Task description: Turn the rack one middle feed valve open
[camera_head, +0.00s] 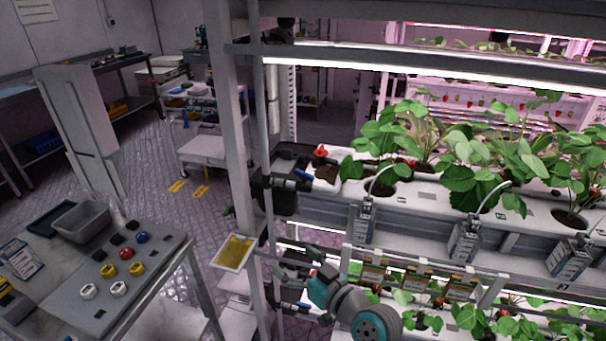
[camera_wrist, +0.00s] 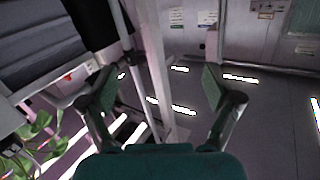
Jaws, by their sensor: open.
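In the head view, a red valve handle (camera_head: 320,152) sits at the left end of a white planting gutter (camera_head: 425,196), with a blue handle (camera_head: 303,174) just below it. Posts show beyond the gap, not gripped. A small red part (camera_wrist: 68,76) lies outside the left finger. In the head view my arm reaches up by the rack's left post, its fingers hard to make out.
The rack's grey post (camera_head: 232,130) stands close to my arm. A yellow card (camera_head: 234,252) is beside that post. Plants overhang the gutter at right. A table (camera_head: 165,265) with coloured buttons is at lower left.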

